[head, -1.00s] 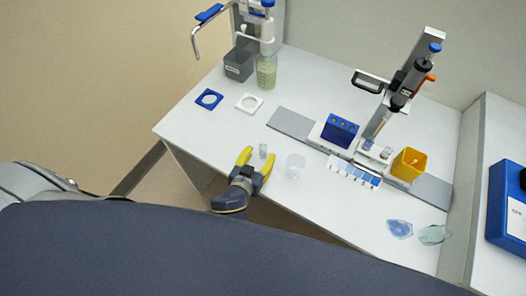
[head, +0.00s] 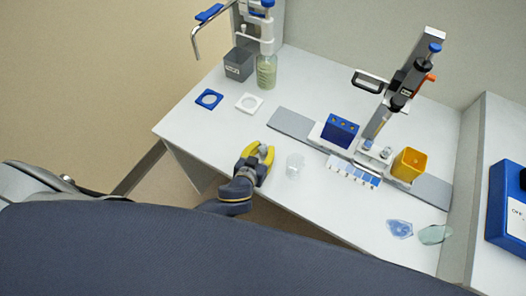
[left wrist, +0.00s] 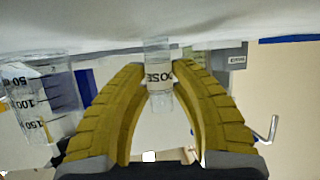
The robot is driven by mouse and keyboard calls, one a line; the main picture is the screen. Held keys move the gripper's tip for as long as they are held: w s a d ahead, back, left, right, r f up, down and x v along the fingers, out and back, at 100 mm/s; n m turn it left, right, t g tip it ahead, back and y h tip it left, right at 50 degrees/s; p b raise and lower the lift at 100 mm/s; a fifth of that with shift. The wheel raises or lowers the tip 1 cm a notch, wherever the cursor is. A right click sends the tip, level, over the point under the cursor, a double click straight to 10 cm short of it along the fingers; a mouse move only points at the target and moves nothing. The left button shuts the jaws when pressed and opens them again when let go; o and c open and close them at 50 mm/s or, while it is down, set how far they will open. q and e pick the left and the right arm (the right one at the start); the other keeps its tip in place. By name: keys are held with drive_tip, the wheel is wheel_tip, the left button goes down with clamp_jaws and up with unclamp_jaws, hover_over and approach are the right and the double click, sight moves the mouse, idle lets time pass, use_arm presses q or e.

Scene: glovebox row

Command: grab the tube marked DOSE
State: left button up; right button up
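In the left wrist view the fingertips (left wrist: 159,67) meet both sides of the label. The tube stands between them, and I cannot tell whether it is clear of the table. My right gripper is in neither view.
A clear graduated beaker (head: 294,166) stands just right of my left gripper. Behind are a white square ring (head: 249,103) and a blue one (head: 209,99). A blue rack (head: 340,131) and yellow bin (head: 408,165) stand farther right. The table's front edge is close.

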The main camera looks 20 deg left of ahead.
use_arm(q)
drive_tip(key=shift+c, duration=0.9)
